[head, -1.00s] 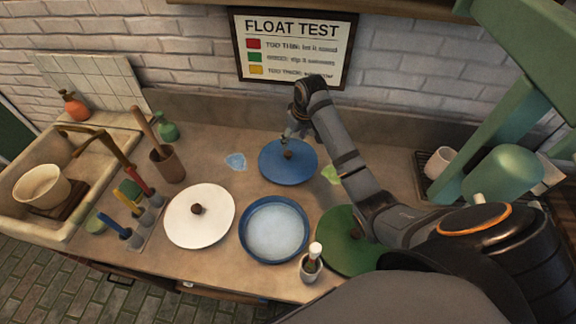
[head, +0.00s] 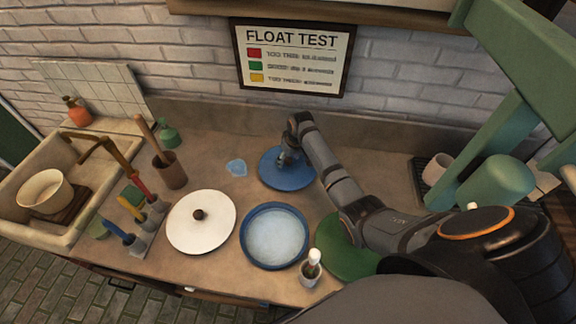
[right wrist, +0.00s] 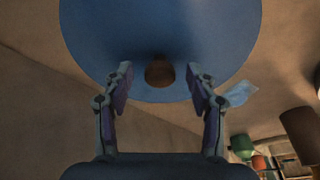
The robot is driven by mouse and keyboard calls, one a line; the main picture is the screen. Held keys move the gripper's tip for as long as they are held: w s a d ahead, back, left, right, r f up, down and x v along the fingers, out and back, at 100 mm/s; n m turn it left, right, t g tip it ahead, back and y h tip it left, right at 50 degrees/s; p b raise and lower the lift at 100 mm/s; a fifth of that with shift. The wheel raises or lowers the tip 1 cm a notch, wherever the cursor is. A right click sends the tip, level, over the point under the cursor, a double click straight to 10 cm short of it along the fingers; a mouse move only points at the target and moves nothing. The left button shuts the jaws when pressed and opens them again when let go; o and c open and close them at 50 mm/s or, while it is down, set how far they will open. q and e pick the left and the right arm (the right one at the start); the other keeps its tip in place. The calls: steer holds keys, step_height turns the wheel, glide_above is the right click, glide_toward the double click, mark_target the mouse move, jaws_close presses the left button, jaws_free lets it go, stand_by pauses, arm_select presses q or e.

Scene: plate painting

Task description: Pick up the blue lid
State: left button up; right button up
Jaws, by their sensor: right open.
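The blue lid (head: 284,178) lies on the counter behind the blue-rimmed dish in the head view. It fills the top of the right wrist view (right wrist: 160,30), with its brown knob (right wrist: 160,71) near the middle. My right gripper (head: 287,158) is over the lid at the knob. In the right wrist view its two fingers (right wrist: 160,88) are open, one on each side of the knob, with gaps between fingers and knob. In the head view the gripper hides the knob. My left gripper is not in view.
A blue-rimmed dish (head: 246,236), a white lid (head: 185,232) and a green lid (head: 345,262), partly behind my right arm, lie in front. A sink (head: 20,228) is at left.

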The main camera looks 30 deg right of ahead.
jaws_close()
stand_by(0.3)
steer(key=shift+r, duration=0.2)
